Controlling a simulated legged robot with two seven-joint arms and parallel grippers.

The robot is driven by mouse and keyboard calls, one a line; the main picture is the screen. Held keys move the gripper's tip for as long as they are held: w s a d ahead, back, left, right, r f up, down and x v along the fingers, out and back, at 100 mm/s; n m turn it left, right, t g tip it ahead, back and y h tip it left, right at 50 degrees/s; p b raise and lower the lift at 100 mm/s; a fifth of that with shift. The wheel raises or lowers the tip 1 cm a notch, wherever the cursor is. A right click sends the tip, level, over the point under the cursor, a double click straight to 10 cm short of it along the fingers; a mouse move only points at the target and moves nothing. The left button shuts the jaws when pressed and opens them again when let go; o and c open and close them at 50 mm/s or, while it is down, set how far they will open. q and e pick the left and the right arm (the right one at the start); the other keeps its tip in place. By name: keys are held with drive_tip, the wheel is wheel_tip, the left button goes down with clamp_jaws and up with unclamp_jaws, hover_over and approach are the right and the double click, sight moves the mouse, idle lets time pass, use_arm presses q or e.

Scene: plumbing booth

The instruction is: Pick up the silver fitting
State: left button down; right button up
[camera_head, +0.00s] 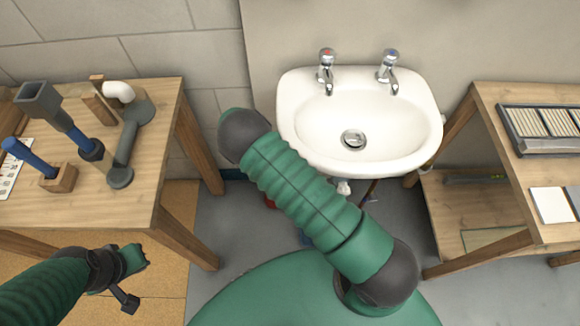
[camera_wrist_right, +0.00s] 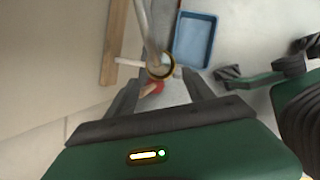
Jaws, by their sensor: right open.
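My right gripper (camera_wrist_right: 161,79) is open in the right wrist view, its two dark fingers spread apart. Between and just beyond its fingertips is a greyish metallic pipe (camera_wrist_right: 149,28) with a brass-coloured ring (camera_wrist_right: 161,68) at its end. I cannot tell whether this is the silver fitting or whether a finger touches it. A red thing (camera_wrist_right: 152,88) shows between the fingers. In the head view the right gripper is hidden below the sink, behind my arm. My left gripper (camera_head: 136,277) is low at left, beside the left table; its jaw state is unclear.
A white sink (camera_head: 290,120) with two taps is on the wall. The left table (camera_head: 155,115) carries tools and a pipe piece; the right table (camera_head: 490,100) has a dark-framed case (camera_head: 540,130). A blue tray (camera_wrist_right: 195,40) lies on the floor past the right gripper.

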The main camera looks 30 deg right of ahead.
drive_tip(key=shift+s+d, duration=0.25)
drive_tip(key=shift+d, duration=0.95)
drive_tip(key=b+x, duration=0.1)
drive_tip(key=x, duration=0.2)
drive_tip(key=shift+a, duration=0.1)
drive_tip(key=shift+c, duration=1.1)
clamp_jaws()
